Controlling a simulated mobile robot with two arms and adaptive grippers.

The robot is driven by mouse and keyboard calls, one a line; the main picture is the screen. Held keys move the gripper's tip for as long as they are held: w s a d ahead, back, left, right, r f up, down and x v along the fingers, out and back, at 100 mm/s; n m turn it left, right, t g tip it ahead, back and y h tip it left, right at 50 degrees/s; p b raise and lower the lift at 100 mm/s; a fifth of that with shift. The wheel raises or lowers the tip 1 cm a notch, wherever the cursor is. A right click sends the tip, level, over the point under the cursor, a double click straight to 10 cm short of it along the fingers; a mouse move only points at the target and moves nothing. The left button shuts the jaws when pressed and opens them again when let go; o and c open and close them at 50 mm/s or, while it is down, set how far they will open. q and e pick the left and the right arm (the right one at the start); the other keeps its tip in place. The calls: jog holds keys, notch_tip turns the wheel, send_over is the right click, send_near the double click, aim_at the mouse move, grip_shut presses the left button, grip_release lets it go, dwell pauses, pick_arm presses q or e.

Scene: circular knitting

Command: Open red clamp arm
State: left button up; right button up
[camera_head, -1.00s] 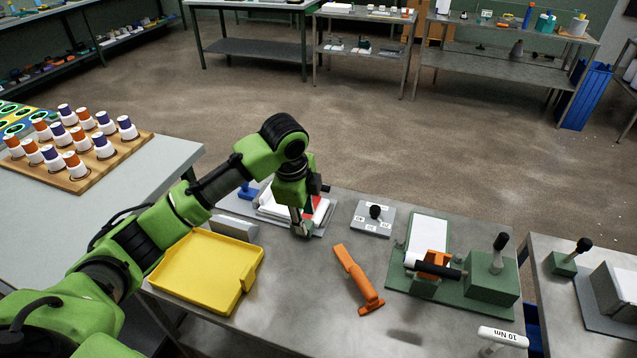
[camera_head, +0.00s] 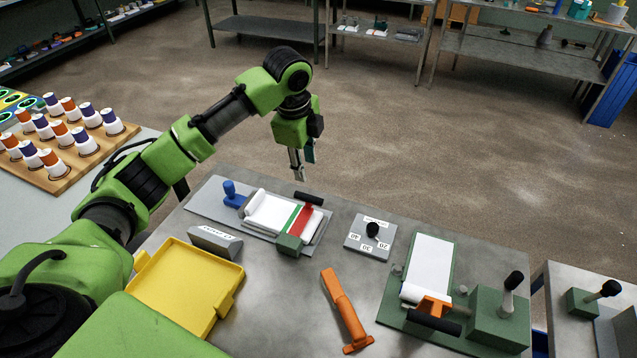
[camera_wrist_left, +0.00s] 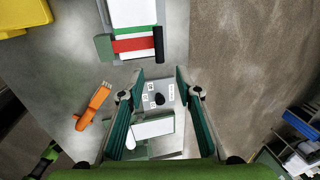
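The red clamp arm (camera_head: 302,224) lies across the white roll of fabric (camera_head: 268,212) on a grey base plate at the table's back edge. A black handle (camera_head: 309,198) is at its far end and a green block (camera_head: 289,245) at its near end. In the left wrist view the red clamp arm (camera_wrist_left: 133,45) and handle (camera_wrist_left: 158,43) show at the top, beyond the fingers. My left gripper (camera_head: 303,164) hangs above and behind the handle, apart from it. In the wrist view its two fingers (camera_wrist_left: 160,80) are spread with nothing held. My right gripper is not visible.
A yellow tray (camera_head: 186,287), a grey wedge block (camera_head: 215,241), a blue knob (camera_head: 232,194), a grey dial plate (camera_head: 369,238), an orange tool (camera_head: 344,311) and a green fixture (camera_head: 392,318) stand around. Bare table lies between the tray and orange tool.

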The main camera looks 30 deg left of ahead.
pick_arm(q)
jog(key=p, duration=0.1)
send_near(310, 197)
jog(key=f, duration=0.4)
jog(key=w+f+p, duration=0.1)
jog(key=f, duration=0.2)
jog(key=shift+w+f, duration=0.2)
jog(key=shift+f, duration=0.5)
jog(key=shift+w+f, duration=0.1)
jog(key=shift+f, duration=0.05)
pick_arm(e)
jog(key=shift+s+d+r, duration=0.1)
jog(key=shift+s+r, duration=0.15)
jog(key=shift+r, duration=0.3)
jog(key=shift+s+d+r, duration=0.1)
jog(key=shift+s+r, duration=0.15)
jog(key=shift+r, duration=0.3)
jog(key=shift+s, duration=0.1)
pick_arm(q)
grip_shut()
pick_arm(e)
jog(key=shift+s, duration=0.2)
